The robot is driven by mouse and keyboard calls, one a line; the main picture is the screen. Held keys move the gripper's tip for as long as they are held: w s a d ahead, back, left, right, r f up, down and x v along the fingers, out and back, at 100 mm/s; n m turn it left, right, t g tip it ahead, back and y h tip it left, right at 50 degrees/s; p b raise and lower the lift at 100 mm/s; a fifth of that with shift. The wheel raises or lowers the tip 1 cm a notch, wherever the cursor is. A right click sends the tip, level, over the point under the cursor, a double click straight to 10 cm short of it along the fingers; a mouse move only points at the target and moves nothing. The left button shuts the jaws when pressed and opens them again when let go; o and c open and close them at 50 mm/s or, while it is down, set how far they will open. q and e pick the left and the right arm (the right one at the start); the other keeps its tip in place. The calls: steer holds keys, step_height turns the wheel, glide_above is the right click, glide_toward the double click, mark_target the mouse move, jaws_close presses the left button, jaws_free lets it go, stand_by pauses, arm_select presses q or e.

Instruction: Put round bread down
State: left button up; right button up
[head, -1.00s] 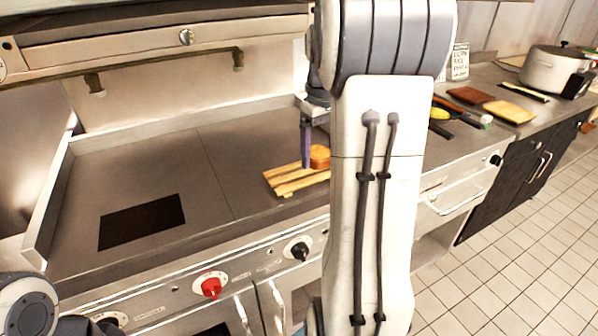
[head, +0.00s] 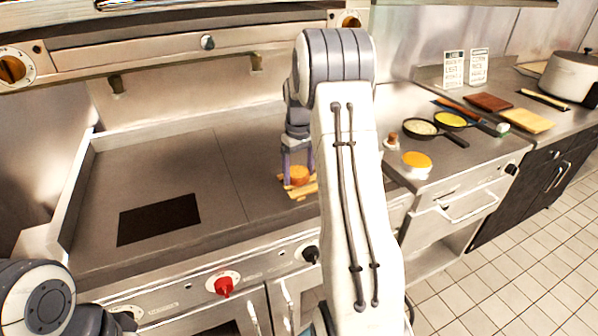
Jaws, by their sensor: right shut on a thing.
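The round bread (head: 298,174) is a small orange-brown piece, seen between the fingers of my right gripper (head: 298,178). The gripper points down and is shut on the bread, at the wooden board (head: 302,192) on the right part of the steel griddle top. The bread is at or just above the board; I cannot tell whether it touches. My right arm hides part of the board. My left arm shows only at the lower left corner, and its gripper is out of view.
The griddle top (head: 165,165) is otherwise clear, with a dark rectangle (head: 158,219) at its front. Right of my arm are a plate with something orange (head: 417,160), two small pans (head: 425,129), cutting boards (head: 527,120) and a large pot (head: 565,76).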

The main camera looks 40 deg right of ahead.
mark_target(299, 173)
steer(key=shift+f, duration=0.25)
steer(key=shift+f, duration=0.15)
steer(key=o, duration=1.1)
step_height(299, 173, up, 12)
steer(key=shift+r, duration=0.2)
